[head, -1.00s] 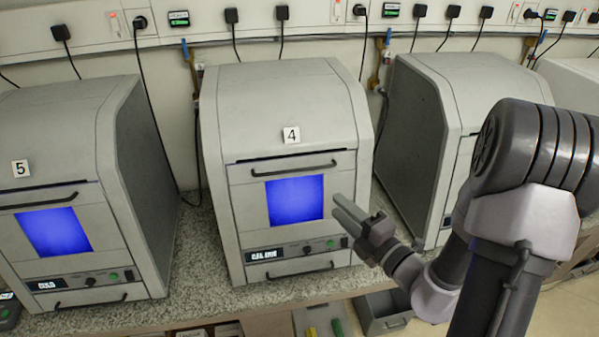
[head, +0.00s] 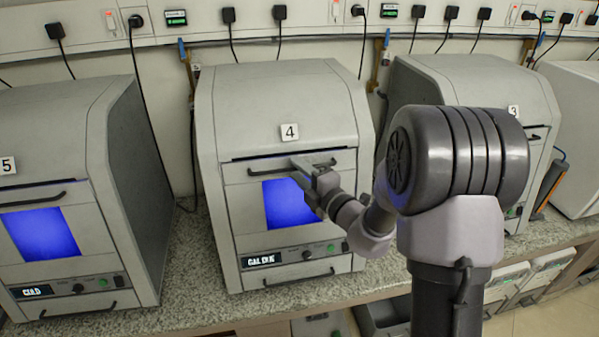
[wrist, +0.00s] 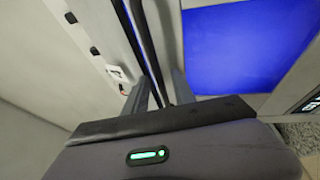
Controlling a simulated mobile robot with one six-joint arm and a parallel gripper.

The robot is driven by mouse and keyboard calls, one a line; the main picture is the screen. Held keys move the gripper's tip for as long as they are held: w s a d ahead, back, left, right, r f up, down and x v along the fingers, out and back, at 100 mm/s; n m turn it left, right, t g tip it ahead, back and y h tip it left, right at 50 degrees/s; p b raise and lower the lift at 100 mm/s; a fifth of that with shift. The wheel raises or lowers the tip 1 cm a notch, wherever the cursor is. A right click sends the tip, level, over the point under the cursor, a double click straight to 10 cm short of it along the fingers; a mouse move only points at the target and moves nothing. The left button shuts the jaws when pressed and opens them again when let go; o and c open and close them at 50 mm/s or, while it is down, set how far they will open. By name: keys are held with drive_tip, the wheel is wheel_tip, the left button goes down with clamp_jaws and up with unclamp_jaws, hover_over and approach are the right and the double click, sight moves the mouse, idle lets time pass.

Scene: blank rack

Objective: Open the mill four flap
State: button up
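Mill four (head: 285,105) is a grey box with a "4" label, standing on the counter between two similar mills. Its front flap (head: 245,205), with a lit blue window (head: 280,205) and a dark bar handle (head: 265,171) along the top, is shut. My gripper (head: 302,165) is at the right part of that handle. In the wrist view the two fingers of my gripper (wrist: 160,92) are apart, with the dark handle (wrist: 146,42) running down toward the gap between them. Whether either finger touches it I cannot tell. The blue window (wrist: 240,45) is right of the fingers.
Mill five (head: 60,150) stands to the left and mill three (head: 480,85) to the right, partly behind my arm. Cables and sockets line the wall above. The granite counter (head: 200,270) has narrow free strips around mill four.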

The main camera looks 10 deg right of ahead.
clamp_jaws()
drive_tip(key=shift+f, duration=0.1)
idle(1.2)
